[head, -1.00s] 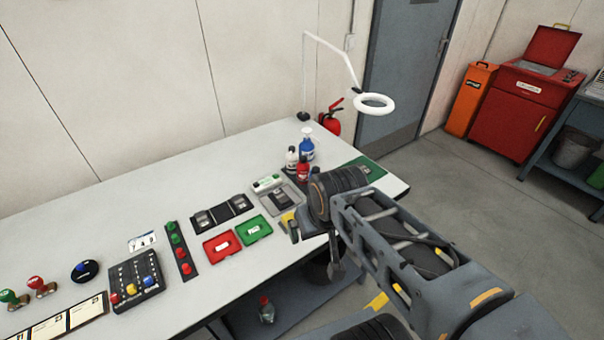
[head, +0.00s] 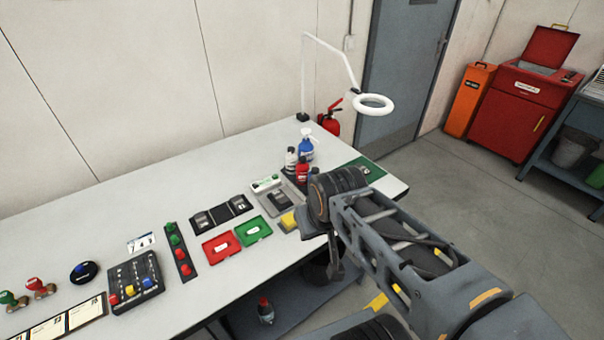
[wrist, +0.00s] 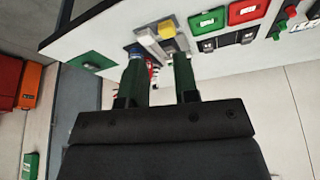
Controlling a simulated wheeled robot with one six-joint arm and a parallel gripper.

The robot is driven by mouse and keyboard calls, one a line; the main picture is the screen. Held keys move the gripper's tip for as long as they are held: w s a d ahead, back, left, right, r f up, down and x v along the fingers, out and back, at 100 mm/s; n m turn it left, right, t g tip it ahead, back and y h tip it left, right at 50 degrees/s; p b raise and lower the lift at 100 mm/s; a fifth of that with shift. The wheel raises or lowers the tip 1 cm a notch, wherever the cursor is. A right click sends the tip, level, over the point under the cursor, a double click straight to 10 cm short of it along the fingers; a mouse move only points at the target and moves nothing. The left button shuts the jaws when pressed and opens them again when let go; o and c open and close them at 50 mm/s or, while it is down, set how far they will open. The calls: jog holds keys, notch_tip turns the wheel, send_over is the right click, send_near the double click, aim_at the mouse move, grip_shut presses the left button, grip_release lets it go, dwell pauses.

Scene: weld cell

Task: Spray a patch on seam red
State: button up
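A blue spray bottle with a white trigger head (head: 306,147) stands upright at the back right of the table. Next to it are a white bottle (head: 290,160) and a red bottle (head: 302,170). A red tray (head: 221,247) with a small pale label lies on the table, and it also shows in the wrist view (wrist: 247,11). I cannot tell which thing is seam red. My gripper (wrist: 158,62) is open, with its two dark green fingers apart and nothing held between them. The bottles show beyond and between the fingers, partly hidden. In the head view my wrist hides the fingers.
A green tray (head: 252,231) lies beside the red one. A yellow block (head: 289,221) sits near the table's front edge. A grey tray, a green mat (head: 362,168) and a ring lamp (head: 373,104) are near the bottles. The table's back left is clear.

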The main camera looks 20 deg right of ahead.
grip_shut()
dwell(0.8)
